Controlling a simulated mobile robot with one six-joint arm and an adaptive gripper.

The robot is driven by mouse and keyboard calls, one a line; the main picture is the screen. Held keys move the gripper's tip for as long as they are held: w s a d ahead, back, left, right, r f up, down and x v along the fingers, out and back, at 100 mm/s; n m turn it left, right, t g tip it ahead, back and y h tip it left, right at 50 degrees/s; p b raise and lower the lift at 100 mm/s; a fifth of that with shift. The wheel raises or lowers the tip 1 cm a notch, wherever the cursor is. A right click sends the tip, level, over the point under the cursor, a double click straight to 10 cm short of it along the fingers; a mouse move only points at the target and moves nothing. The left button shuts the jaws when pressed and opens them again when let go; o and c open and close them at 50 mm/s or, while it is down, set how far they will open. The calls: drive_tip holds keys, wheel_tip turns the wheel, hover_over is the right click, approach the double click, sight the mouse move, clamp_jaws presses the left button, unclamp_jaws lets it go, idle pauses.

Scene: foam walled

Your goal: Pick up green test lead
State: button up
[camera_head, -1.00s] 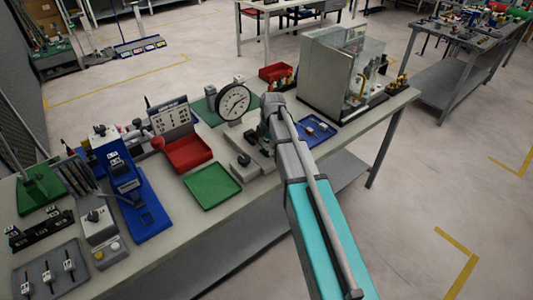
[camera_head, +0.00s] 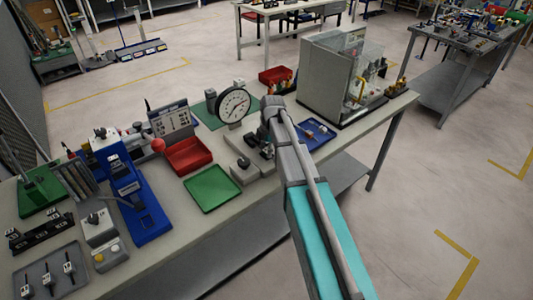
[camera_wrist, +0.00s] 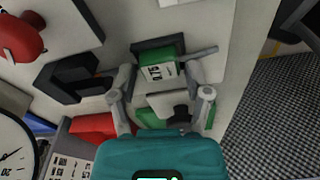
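In the wrist view a green block-like piece with a white printed label (camera_wrist: 158,69) sits at a dark holder; I take it for the green test lead. My gripper (camera_wrist: 160,72) has its two fingers spread on either side of this piece, with narrow gaps that are hard to judge. It does not look lifted. In the head view my gripper is over the bench right of the green tray, and my arm hides most of it. The green piece cannot be made out there.
A dial gauge (camera_head: 233,105) stands close behind my gripper. A red tray (camera_head: 188,156) and a green tray (camera_head: 211,189) lie to the left. A blue tray (camera_head: 318,134) and a grey clear-fronted enclosure (camera_head: 338,75) are to the right.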

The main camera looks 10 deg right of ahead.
drive_tip(key=shift+c, duration=1.2)
drive_tip(key=shift+w+r, duration=0.1)
drive_tip(key=shift+w, duration=0.05)
drive_tip(key=shift+r+p, duration=0.15)
drive_tip(key=shift+p, duration=0.25)
drive_tip(key=shift+w+r+p, duration=0.1)
drive_tip(key=shift+r+p, duration=0.85)
drive_tip(key=shift+p, duration=0.1)
clamp_jaws()
drive_tip(key=s+r+p, duration=1)
drive_tip(key=s, duration=0.4)
drive_tip(key=shift+d+r, duration=0.15)
drive_tip(key=shift+d, duration=0.05)
drive_tip(key=shift+s, duration=0.1)
